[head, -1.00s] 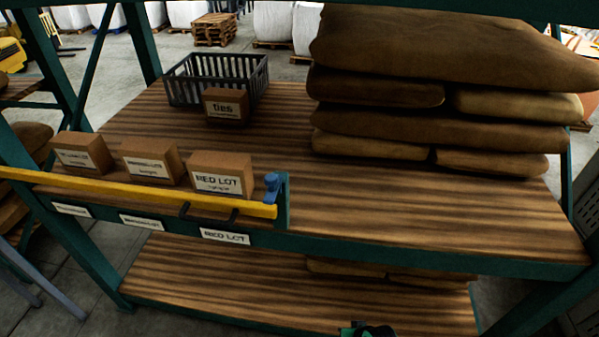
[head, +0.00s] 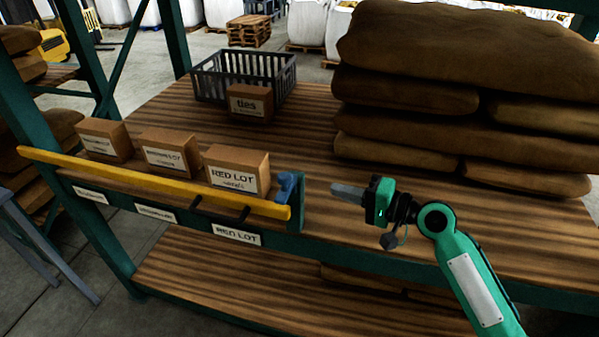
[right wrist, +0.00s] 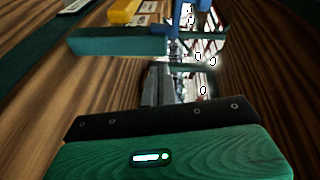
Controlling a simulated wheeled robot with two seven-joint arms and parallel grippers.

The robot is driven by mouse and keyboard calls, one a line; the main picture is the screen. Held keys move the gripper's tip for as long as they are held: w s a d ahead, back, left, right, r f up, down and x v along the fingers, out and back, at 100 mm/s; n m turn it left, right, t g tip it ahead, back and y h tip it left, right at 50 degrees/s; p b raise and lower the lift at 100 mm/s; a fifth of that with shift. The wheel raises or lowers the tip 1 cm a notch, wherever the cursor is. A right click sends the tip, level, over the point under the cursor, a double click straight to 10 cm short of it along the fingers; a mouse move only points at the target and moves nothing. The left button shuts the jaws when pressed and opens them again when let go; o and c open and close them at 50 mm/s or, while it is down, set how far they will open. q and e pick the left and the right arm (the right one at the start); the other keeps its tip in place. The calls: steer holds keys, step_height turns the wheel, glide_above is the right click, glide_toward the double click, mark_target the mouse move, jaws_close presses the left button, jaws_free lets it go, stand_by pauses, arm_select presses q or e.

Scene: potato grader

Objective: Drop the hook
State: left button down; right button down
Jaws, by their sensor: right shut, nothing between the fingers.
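A small blue piece, which looks like the hook (head: 287,184), sits on the green end post at the right end of the yellow bar (head: 150,180). Whether it is engaged with the bar is too small to tell. My right gripper (head: 338,190) is shut and empty just right of the hook, apart from it, its fingers pointing left. In the right wrist view, the shut fingers (right wrist: 165,85) point toward the green bracket (right wrist: 115,42), with the yellow bar end (right wrist: 122,12) and a blue part (right wrist: 190,5) beyond. My left gripper is not in view.
The bar runs along the shelf front before several labelled boxes, the nearest marked RED LOT (head: 237,172). A black crate (head: 210,85) and a ties box (head: 250,103) stand behind. Stacked brown sacks (head: 400,120) fill the right rear. Bare shelf lies between.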

mark_target(286, 181)
steer(key=shift+y, duration=0.9)
step_height(286, 181, up, 6)
steer(key=shift+a+f, duration=0.1)
steer(key=shift+f, duration=0.1)
steer(key=p+x, duration=0.4)
steer(key=x, duration=0.6)
steer(key=shift+s+a+r+p, duration=0.1)
steer(key=shift+a+p, duration=0.15)
steer(key=shift+p, duration=0.1)
steer(key=s, duration=0.1)
steer(key=s+p, duration=0.1)
steer(key=s, duration=0.2)
steer(key=shift+a+f+p, duration=0.15)
steer(key=shift+f+p, duration=0.2)
steer(key=shift+p, duration=0.05)
